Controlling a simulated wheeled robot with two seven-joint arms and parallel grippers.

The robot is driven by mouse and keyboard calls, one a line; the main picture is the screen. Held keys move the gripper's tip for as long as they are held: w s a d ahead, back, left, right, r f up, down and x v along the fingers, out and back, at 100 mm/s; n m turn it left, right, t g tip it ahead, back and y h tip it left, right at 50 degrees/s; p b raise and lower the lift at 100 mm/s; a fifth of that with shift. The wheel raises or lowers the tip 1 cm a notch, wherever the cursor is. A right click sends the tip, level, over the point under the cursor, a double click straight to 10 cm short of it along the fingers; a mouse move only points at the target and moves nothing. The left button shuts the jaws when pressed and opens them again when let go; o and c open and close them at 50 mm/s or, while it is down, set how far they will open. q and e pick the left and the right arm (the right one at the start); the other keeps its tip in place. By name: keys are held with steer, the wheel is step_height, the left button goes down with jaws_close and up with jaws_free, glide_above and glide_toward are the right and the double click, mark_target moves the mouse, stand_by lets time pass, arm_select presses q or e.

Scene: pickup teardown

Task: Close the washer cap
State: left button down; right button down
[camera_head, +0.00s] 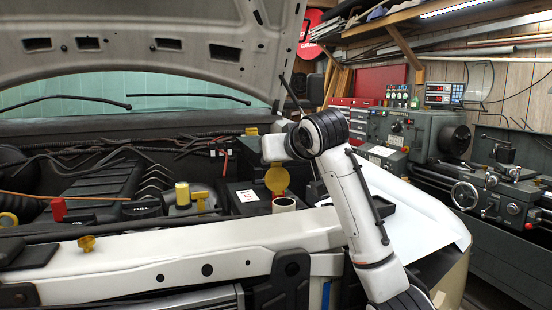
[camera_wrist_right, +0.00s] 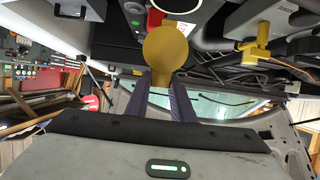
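The washer cap (camera_head: 277,180) is a yellow disc that stands raised above a pale round filler neck (camera_head: 284,204) in the engine bay. In the right wrist view the cap (camera_wrist_right: 165,47) faces the camera, and its narrow end lies between my dark fingertips. My right gripper (camera_wrist_right: 161,84) has its fingers close together on that narrow end. In the head view the right arm reaches in from the lower right, and its white gripper body sits just above the cap. The fingertips are hard to see there. My left gripper is not in view.
Other yellow caps (camera_head: 182,193) and a red-topped part (camera_head: 58,208) stand to the left of the neck. A black battery-like box (camera_head: 248,196) is beside it. The raised hood (camera_head: 150,50) hangs above, and the white front rail (camera_head: 190,255) runs along the near side.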

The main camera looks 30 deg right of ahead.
steer(key=shift+s+a+f+t+b, duration=0.1)
steer(key=shift+s+f+t+b, duration=0.2)
steer(key=shift+b, duration=0.5)
steer(key=shift+s+a+t+h+b, duration=0.1)
steer(key=shift+s+t+h+b, duration=0.35)
steer(key=shift+t+b, duration=0.4)
steer(key=shift+f+t+b+v, duration=0.15)
steer(key=shift+b+v, duration=0.1)
steer(key=shift+v, duration=0.35)
steer(key=shift+f+t+b+v, duration=0.1)
steer(key=shift+b+v, duration=0.1)
steer(key=shift+v, duration=0.35)
steer(key=shift+s+a+f+t+b, duration=0.15)
steer(key=shift+s+t+b, duration=0.15)
steer(key=shift+s+b, duration=0.15)
steer(key=shift+s+t+b, duration=0.2)
steer(key=shift+t+b, duration=0.2)
steer(key=shift+b, duration=0.05)
